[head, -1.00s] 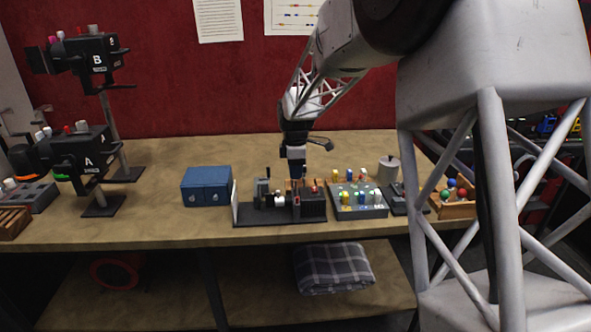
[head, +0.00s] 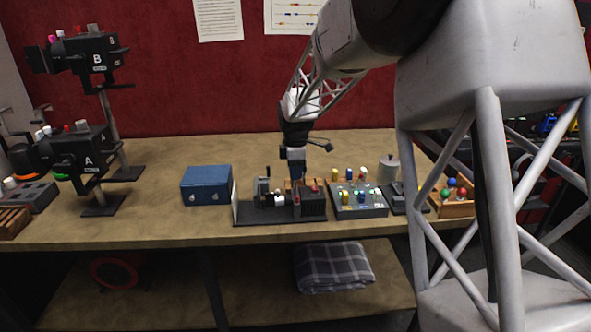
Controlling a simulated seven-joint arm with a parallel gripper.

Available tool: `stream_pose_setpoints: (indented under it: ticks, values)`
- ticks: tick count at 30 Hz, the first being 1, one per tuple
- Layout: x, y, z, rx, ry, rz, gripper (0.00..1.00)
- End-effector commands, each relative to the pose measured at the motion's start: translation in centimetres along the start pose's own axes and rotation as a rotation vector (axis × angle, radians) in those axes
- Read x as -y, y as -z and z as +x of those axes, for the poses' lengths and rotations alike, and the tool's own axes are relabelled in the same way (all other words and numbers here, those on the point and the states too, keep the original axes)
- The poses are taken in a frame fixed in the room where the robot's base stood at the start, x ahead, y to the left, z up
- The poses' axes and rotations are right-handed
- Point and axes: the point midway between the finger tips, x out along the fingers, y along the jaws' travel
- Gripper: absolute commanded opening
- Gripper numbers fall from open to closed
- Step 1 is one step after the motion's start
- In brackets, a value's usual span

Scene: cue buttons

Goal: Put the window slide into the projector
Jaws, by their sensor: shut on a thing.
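A small bench device that looks like the projector (head: 312,206) stands on a dark base on the table, with a white upright panel (head: 235,203) at its left end. My gripper (head: 297,180) points down just behind and above the device's dark right-hand block. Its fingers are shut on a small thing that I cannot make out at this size. The fingertips are partly hidden by the device, and I cannot tell whether the held thing touches it. No window picture on a slide can be read in this view.
A wooden piece (head: 289,184) shows behind the device. A blue box (head: 206,185) stands to its left and a grey board with coloured pegs (head: 360,212) to its right. A grey cylinder (head: 389,168) and a wooden tray of balls (head: 455,210) lie farther right. Table between blue box and stand A (head: 100,207) is clear.

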Motion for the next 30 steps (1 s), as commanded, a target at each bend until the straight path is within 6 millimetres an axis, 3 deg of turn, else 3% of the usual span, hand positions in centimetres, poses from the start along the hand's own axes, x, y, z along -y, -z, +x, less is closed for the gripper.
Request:
stream_pose_setpoints:
  ticks: [30]
  values:
    - [0.0,0.0,1.6,0.0,0.0,0.0,0.08]
